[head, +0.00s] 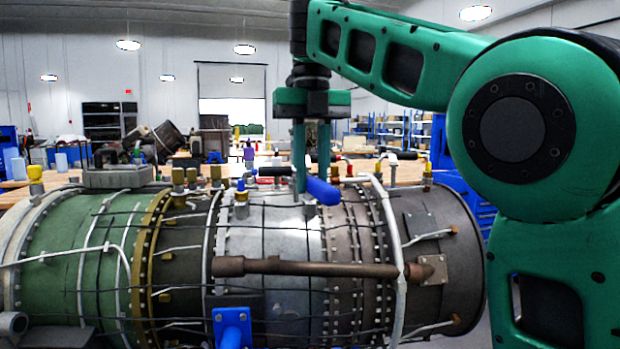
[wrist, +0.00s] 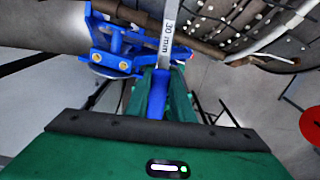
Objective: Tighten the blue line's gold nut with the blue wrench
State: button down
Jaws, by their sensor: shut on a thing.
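My gripper (head: 312,188) is above the middle of the turbine, fingers pointing down, shut on the blue handle of a wrench (head: 322,191). In the wrist view, the wrench's blue handle (wrist: 157,95) sits between my green fingers. Its grey shank (wrist: 168,35), marked "30 mm", runs out of the top of the picture, so its far end is hidden. Left of my gripper, a gold fitting with a blue top (head: 241,194) stands on the turbine. I cannot tell for sure whether it is the blue line's nut. The wrench appears apart from it.
The turbine (head: 270,225) spans the view, with pipes and cables along it. More gold fittings (head: 185,177) stand along its top, with black- and red-handled pieces (head: 275,171) near my gripper. A blue stand bracket (wrist: 115,50) shows in the wrist view. Workbenches are behind.

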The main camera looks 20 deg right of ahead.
jog(key=shift+w+a+n, duration=0.3)
jog(key=shift+w+n, duration=0.4)
jog(key=shift+n, duration=0.2)
jog(key=shift+w+r+n, duration=0.45)
jog(key=shift+r+n, duration=0.1)
jog(key=shift+n, duration=0.45)
jog(key=shift+w+r+n, duration=0.4)
jog(key=shift+r+n, duration=0.15)
jog(key=shift+n, duration=0.45)
jog(key=shift+a, duration=0.1)
jog(key=shift+f, duration=0.1)
